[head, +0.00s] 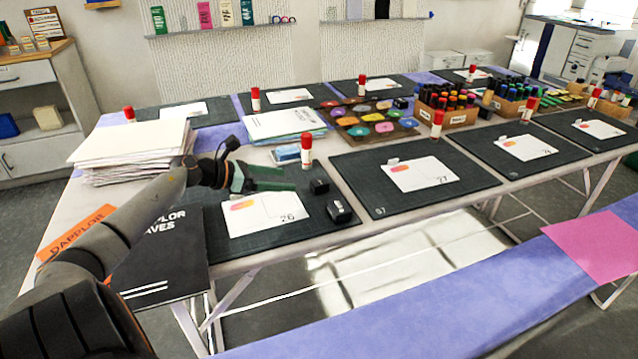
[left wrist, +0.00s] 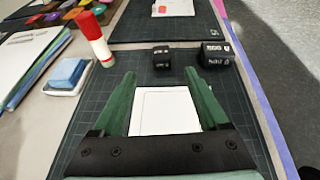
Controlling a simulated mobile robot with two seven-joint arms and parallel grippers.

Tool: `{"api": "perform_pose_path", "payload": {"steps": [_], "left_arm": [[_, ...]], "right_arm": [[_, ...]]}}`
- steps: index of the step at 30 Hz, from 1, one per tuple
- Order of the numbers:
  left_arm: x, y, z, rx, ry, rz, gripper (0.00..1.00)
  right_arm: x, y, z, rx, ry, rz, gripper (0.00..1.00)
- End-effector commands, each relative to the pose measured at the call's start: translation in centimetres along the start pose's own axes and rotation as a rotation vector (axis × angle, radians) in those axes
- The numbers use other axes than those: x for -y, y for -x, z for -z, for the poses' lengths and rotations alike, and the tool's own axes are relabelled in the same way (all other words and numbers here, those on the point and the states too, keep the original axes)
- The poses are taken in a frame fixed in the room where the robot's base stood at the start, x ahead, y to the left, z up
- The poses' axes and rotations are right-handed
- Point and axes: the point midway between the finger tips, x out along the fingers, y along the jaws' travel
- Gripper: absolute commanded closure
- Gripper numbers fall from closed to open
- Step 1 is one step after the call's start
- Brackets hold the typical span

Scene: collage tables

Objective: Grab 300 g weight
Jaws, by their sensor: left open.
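Two black weights stand on the dark cutting mat. The smaller one (head: 320,186) is just ahead of my left gripper; in the left wrist view it (left wrist: 162,57) sits beyond the fingertips, its label too small to read. The larger one (head: 340,211) is at the mat's edge; in the left wrist view it (left wrist: 215,55) is to the right, with a label that seems to read 500. My left gripper (head: 294,180) is open and empty above the mat, its green fingers (left wrist: 160,74) apart and pointing toward the smaller weight. My right gripper is not in view.
A red-capped glue stick (head: 306,150) and a blue-and-white block (head: 287,154) stand left of the weights in the left wrist view. A white card (head: 268,213) lies under the fingers. A paper stack (head: 130,150) is at the left. A purple bench (head: 450,290) runs in front.

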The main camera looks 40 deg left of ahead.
Motion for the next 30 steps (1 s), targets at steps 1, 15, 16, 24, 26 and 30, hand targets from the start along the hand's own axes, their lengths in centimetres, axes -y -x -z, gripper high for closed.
{"api": "perform_pose_path", "payload": {"steps": [1, 15, 16, 24, 26, 30], "left_arm": [[0.0, -0.6, 0.0, 0.004, 0.001, 0.0, 0.23], [0.0, -5.9, 0.0, 0.002, 0.001, 0.0, 0.23], [0.0, -6.1, -0.1, 0.002, 0.001, 0.0, 0.23], [0.1, -7.4, -0.1, 0.002, 0.001, 0.0, 0.23], [0.1, -8.1, -0.1, 0.004, 0.001, 0.001, 0.23], [0.1, -10.0, -0.1, 0.004, 0.001, 0.001, 0.23]], "right_arm": [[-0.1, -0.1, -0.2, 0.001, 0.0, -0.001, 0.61], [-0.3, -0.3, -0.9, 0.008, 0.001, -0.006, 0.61], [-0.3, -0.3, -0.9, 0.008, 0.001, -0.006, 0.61], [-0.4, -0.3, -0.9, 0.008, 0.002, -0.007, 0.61], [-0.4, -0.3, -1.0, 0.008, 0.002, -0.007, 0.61], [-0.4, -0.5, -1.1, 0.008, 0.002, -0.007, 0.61]]}}
